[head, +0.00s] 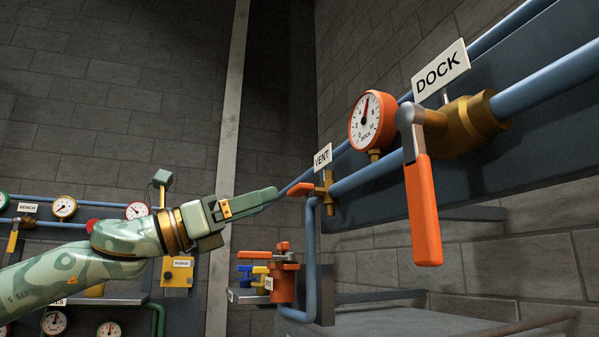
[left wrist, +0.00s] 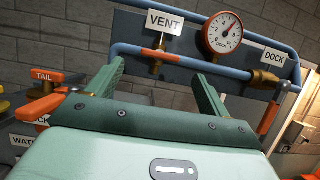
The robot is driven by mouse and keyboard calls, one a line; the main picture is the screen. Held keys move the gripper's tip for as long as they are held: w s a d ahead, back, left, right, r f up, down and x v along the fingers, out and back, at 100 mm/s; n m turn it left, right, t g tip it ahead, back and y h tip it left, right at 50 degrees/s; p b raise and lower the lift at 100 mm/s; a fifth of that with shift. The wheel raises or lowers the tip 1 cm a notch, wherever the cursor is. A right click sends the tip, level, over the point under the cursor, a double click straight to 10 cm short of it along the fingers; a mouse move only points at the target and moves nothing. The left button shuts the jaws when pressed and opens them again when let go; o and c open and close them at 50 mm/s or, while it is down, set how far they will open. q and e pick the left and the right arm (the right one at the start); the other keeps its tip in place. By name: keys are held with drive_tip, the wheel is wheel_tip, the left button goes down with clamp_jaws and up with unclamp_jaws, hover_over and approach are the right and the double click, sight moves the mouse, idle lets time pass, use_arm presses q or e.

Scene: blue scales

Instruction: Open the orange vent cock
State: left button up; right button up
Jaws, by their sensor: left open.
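The vent cock is a small brass valve with an orange lever (head: 300,188), under the white VENT sign (head: 322,157) on the blue pipe. In the left wrist view its orange lever (left wrist: 155,54) lies nearly along the pipe, above the brass body (left wrist: 156,68). My left gripper (head: 276,194) points at the cock from the left, its fingertips close to the lever in the head view. In the left wrist view the gripper (left wrist: 158,80) has its fingers wide apart with nothing between them, and the cock shows beyond the gap. Contact is not visible. My right gripper is not in view.
The DOCK valve with its long orange handle (head: 423,210) hangs to the right, beside the orange-rimmed DOCK gauge (head: 372,121). An orange valve block (head: 283,280) stands below my gripper. An orange TAIL handle (left wrist: 40,108) is at the left in the wrist view.

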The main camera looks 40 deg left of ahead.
sight(292, 190)
use_arm(q)
drive_tip(key=p+x, duration=0.3)
drive_tip(key=x, duration=0.4)
drive_tip(key=shift+r, duration=0.1)
drive_tip(key=shift+w+d+r+p, duration=0.3)
drive_tip(key=shift+w+d, duration=0.05)
drive_tip(key=shift+w, duration=0.2)
drive_tip(key=c, duration=1)
